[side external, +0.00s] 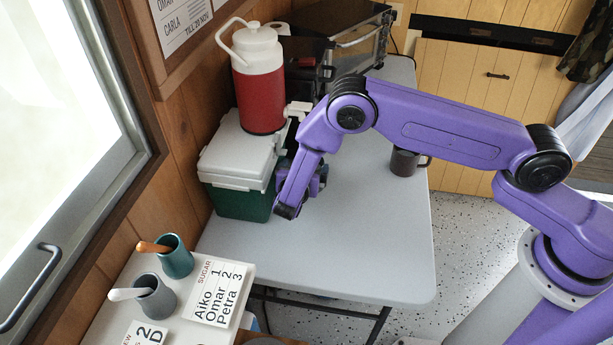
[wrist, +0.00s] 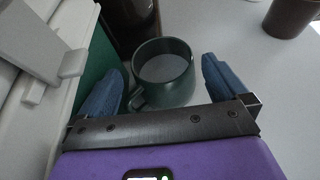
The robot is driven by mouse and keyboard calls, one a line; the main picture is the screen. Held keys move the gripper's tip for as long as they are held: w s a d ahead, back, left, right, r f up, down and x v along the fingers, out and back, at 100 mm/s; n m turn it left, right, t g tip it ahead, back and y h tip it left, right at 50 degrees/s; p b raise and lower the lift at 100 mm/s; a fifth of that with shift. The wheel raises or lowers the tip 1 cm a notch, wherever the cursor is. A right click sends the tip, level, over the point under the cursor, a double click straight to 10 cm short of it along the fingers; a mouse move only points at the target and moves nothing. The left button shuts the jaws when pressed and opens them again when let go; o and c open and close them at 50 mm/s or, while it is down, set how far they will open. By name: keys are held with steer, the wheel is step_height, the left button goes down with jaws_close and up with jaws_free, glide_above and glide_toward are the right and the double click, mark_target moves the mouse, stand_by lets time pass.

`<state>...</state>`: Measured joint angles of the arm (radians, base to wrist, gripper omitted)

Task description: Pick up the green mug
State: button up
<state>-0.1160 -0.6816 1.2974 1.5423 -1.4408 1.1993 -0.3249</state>
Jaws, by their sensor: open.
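The green mug (wrist: 163,88) stands upright in the wrist view, a dark green cup seen from above with a pale inside. Its handle points to the lower left, close to the left finger. My gripper (wrist: 160,70) is open, with one blue finger to the left of the mug and one to the right; I see gaps on both sides. I cannot tell how high the fingertips are against the rim. In the side view my gripper (side external: 316,180) is partly behind my own wrist link, just right of the cooler, and the green mug is hidden there.
A green cooler with a white lid (side external: 240,150) is close to my gripper's left, with a red jug (side external: 258,85) on it. A brown mug (side external: 404,163) stands to the right on the grey table (side external: 340,250). A dark cylinder (wrist: 130,22) is behind the green mug. The table front is clear.

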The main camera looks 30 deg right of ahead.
steer(key=x, duration=0.4)
steer(key=shift+f, duration=0.25)
steer(key=shift+c, duration=0.3)
steer(key=c, duration=1.6)
steer(key=shift+a+r, duration=0.1)
steer(key=shift+r, duration=0.2)
steer(key=shift+r, duration=0.45)
steer(key=shift+s, duration=0.2)
steer(key=shift+s+d, duration=15.65)
steer(key=shift+d, duration=0.25)
